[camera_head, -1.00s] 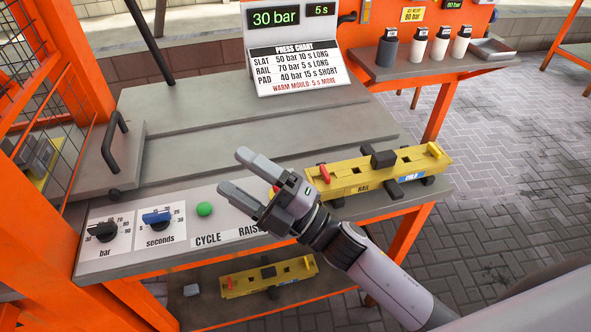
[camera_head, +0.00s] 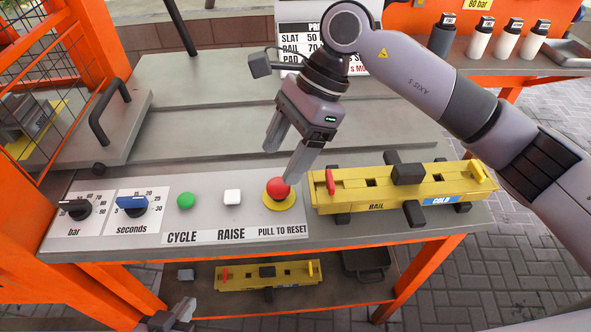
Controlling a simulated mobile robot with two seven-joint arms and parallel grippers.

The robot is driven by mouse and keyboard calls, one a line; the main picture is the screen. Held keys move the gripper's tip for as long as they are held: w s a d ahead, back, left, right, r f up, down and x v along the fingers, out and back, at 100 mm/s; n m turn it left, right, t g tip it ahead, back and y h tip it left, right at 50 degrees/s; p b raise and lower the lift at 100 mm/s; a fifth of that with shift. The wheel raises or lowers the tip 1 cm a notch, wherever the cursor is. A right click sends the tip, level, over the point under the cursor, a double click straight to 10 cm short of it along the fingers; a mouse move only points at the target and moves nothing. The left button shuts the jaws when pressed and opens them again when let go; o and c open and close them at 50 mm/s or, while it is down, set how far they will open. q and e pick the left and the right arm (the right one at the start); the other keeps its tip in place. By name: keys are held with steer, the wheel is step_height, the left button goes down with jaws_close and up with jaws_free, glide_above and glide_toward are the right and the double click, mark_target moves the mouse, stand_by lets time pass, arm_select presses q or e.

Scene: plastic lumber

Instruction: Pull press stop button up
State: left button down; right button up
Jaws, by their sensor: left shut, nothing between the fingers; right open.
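The red stop button (camera_head: 277,188) sits on a yellow base ring (camera_head: 279,203) above the label "PULL TO RESET" on the front panel. My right gripper (camera_head: 281,166) is open and empty, pointing down just behind and above the button. One fingertip overlaps the button's upper right edge in the picture; I cannot tell whether it touches. My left gripper (camera_head: 186,308) is partly in view at the bottom edge, shut and empty, in front of the panel and low.
A white RAISE button (camera_head: 232,196) and green CYCLE button (camera_head: 185,201) are to the left, with a seconds knob (camera_head: 132,205) and bar knob (camera_head: 75,209). A yellow RAIL mould (camera_head: 345,196) stands close on the right. Another yellow mould (camera_head: 245,276) lies on the lower shelf.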

mark_target(279, 184)
steer(key=shift+h, duration=0.5)
steer(key=shift+w+a+f, duration=0.1)
steer(key=shift+a+f, duration=0.1)
steer(key=shift+f, duration=1.4)
steer(key=shift+a+f, duration=0.2)
steer(key=shift+f, duration=1.35)
